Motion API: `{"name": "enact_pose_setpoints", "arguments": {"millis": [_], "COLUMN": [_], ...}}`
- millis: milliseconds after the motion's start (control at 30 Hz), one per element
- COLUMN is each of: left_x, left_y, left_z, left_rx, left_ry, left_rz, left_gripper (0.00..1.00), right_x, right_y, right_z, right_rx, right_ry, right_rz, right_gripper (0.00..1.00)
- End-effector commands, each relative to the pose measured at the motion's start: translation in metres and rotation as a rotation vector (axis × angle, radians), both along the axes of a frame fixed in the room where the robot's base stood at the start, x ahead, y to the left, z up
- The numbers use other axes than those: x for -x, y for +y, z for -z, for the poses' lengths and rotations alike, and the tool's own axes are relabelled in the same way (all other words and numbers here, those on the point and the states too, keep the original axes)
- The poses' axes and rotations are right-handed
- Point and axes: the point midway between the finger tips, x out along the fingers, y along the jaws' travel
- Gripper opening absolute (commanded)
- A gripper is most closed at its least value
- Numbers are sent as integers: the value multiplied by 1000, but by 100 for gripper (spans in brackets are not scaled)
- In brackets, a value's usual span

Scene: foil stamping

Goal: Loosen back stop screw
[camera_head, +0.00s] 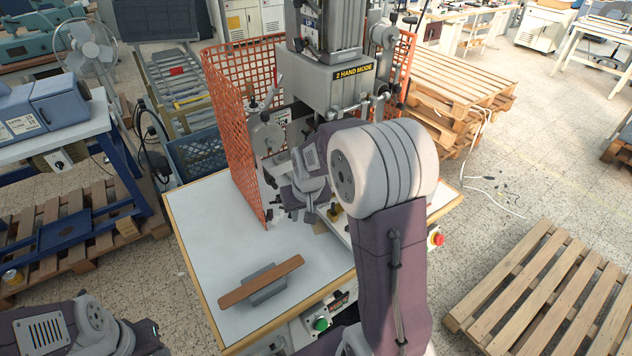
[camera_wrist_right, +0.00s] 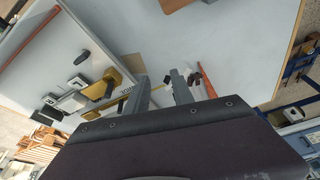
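The foil stamping press (camera_head: 340,85) stands on the white worktable (camera_head: 215,235), with "2 HAND MODE" on its head. My right gripper (camera_head: 295,214) is low in front of the press, over its lower work area. In the right wrist view its two fingers (camera_wrist_right: 160,90) are apart with nothing gripped between them. A brass-coloured part (camera_wrist_right: 104,85) and dark knobs (camera_wrist_right: 82,58) lie left of the fingers. I cannot tell which part is the back stop screw; my right arm hides much of the area. My left arm is at the bottom left, its fingers not visible.
An orange mesh guard (camera_head: 235,130) wraps the press. A grey block with a brown wooden bar (camera_head: 262,280) sits on the front of the table. A red button (camera_head: 437,239) is at the right edge, a green one (camera_head: 321,324) in front. The table's left part is clear.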

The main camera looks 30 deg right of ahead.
Motion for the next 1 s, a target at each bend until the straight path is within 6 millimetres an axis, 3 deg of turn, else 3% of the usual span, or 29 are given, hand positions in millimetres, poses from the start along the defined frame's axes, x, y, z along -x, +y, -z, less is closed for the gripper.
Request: {"name": "enact_pose_setpoints", "arguments": {"millis": [100, 233, 333, 467, 1000], "left_x": [0, 0, 0, 0, 0], "left_y": [0, 0, 0, 0, 0], "left_z": [-18, -27, -29, -28, -54], "left_rx": [0, 0, 0, 0, 0], "left_ry": [0, 0, 0, 0, 0], "left_rz": [0, 0, 0, 0, 0], "left_gripper": [36, 36, 36, 36, 36], "right_x": [-30, -52, -61, -63, -93], "right_y": [-31, -61, -74, -76, -85], "right_z": [-20, -30, -33, -30, 48], "right_rx": [11, 21, 27, 28, 27], "right_ry": [-33, -60, -73, -75, -73], "right_rz": [58, 106, 126, 128, 127], "right_gripper": [29, 29, 29, 29, 29]}}
